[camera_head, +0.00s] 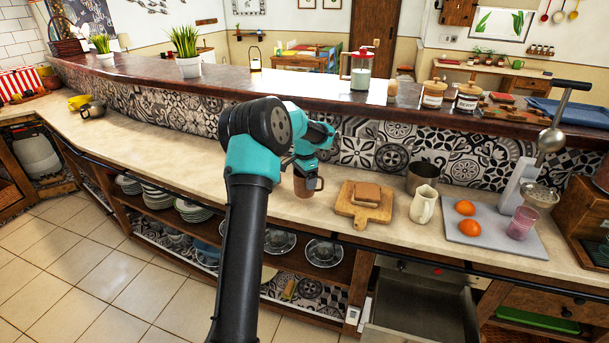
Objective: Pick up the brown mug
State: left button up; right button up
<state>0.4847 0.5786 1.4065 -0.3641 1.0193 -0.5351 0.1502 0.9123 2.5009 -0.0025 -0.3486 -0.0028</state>
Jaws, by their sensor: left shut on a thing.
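The brown mug (305,187) is on or just above the light counter, left of the cutting board; I cannot tell whether it touches the counter. My left gripper (308,172) comes down over the mug from above and is shut on it. The gripper and the teal wrist hide the mug's upper part. A handle shows on the mug's right side. My left arm reaches up from the bottom middle of the view and covers part of the counter edge. My right gripper is not in view.
A wooden board (378,212) with bread stands close to the right. Beyond it are a metal cup (422,177), a cream pitcher (423,204) and a grey tray (480,240) with oranges. An open drawer (420,306) juts out below. The counter to the left is mostly clear.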

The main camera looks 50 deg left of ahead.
pick_arm(q)
jog(key=s+d+r, duration=0.1)
jog(key=s+d, duration=0.6)
jog(key=d, duration=0.1)
jog(key=shift+s+d, duration=0.3)
jog(key=shift+d, duration=0.05)
jog(key=shift+r, duration=0.1)
